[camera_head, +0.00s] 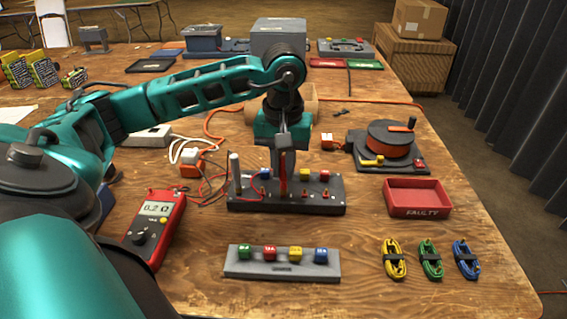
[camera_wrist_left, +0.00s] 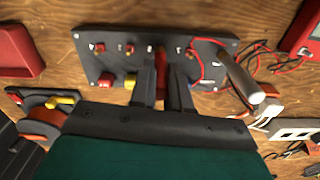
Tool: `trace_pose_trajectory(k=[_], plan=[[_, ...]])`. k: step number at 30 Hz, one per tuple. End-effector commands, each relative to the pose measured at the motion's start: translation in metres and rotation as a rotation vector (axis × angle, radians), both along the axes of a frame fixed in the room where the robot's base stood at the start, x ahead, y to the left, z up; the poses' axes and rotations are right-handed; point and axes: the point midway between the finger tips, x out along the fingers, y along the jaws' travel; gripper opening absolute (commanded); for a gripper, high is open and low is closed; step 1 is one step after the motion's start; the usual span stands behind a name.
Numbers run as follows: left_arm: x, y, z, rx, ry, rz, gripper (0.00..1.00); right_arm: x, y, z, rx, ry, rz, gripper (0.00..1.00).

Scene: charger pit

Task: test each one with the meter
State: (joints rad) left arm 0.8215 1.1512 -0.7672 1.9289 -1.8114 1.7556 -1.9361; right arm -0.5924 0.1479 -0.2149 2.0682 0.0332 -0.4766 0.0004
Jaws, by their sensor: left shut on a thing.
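The red meter (camera_head: 155,225) lies at the left, and its display reads 0.2 Ω. Red and dark leads run from it towards a dark test block (camera_head: 330,208) carrying a pale upright post (camera_head: 235,172), small coloured blocks behind and red marks in front. My left gripper (camera_head: 284,165) is over the block's middle, shut on a red probe (camera_head: 283,184), which also shows between the fingers in the left wrist view (camera_wrist_left: 160,62). The probe points down; whether its tip touches is unclear. A grey rack (camera_head: 280,270) in front holds green, red, yellow and blue blocks. My right gripper is not in view.
A red tray marked FAULTY (camera_head: 418,210) stands empty at the right. Yellow, green and blue cable bundles (camera_head: 430,258) lie in front of it. A dark unit with an orange reel (camera_head: 388,140) stands behind. An orange cord crosses the back of the table.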

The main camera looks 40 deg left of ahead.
Motion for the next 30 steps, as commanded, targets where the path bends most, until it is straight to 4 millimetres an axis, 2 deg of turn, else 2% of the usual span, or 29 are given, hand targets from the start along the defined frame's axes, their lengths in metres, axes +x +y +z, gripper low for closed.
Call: trace_pose_trajectory(k=[2,3,11,17,22,30], plan=[[0.0000,0.0001,0.0003,0.001,-0.001,0.000,0.00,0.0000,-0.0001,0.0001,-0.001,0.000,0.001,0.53],[0.0000,0.0001,0.0003,0.000,0.000,0.000,0.19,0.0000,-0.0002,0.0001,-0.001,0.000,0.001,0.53],[0.0001,0.0001,0.0003,0.000,0.000,0.000,0.44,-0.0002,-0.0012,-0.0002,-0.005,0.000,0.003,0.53],[0.0000,0.0000,0.0001,0.000,0.000,0.000,0.47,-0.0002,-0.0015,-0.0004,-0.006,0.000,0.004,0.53],[0.0000,0.0000,0.0001,0.000,0.000,0.000,0.63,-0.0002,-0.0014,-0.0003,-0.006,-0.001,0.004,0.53],[0.0000,0.0000,0.0013,0.000,0.000,0.000,0.63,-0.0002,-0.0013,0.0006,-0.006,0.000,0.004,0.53]])
